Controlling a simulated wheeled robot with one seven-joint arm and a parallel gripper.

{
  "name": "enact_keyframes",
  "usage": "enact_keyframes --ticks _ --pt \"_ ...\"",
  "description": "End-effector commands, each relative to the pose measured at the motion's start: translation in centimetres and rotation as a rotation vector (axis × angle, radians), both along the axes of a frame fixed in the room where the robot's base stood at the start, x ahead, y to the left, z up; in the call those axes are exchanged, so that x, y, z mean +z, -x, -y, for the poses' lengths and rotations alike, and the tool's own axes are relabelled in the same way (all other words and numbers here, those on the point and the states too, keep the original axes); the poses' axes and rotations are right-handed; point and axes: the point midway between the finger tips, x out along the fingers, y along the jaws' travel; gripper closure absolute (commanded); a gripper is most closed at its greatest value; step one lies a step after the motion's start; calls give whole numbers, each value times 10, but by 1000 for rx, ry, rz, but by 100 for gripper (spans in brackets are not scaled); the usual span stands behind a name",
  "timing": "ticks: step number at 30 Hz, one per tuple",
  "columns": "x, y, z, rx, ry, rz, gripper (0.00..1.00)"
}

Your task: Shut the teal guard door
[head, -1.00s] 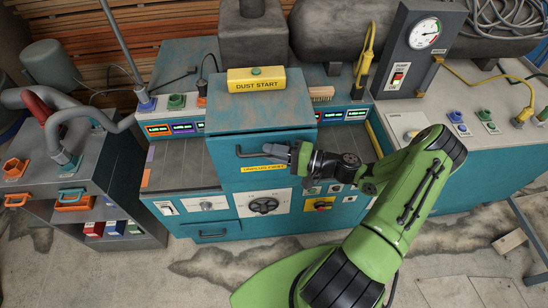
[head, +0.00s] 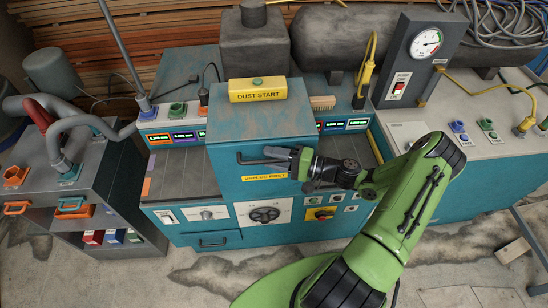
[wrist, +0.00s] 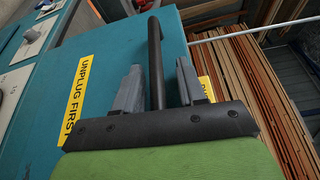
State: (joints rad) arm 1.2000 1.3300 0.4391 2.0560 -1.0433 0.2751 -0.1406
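The teal guard door (head: 258,195) is the upright front panel of the box in the middle of the teal machine. It bears a yellow "UNPLUG FIRST" label (head: 265,178), also large in the wrist view (wrist: 77,90). A dark bar handle (head: 250,162) runs across its upper part. My gripper (head: 277,155) is at the handle's right part. In the wrist view the handle (wrist: 155,50) passes between the two grey fingers of my gripper (wrist: 159,66), with gaps on both sides. I cannot tell how far ajar the door is.
A yellow "DUST START" box (head: 258,91) sits on top. A grey switch panel (head: 420,60) with a gauge stands at the right. Knobs and switches lie below the door. The floor in front is partly free.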

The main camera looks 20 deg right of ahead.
Motion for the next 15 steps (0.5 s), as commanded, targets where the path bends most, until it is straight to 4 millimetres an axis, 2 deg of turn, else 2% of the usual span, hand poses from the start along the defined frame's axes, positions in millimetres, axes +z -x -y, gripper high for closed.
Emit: enact_keyframes --ticks 8,11,15 --pt "-1 2 2 0 0 -3 60" --pt "-2 11 13 -3 2 -4 60" --pt "-2 35 42 -6 4 -4 60"
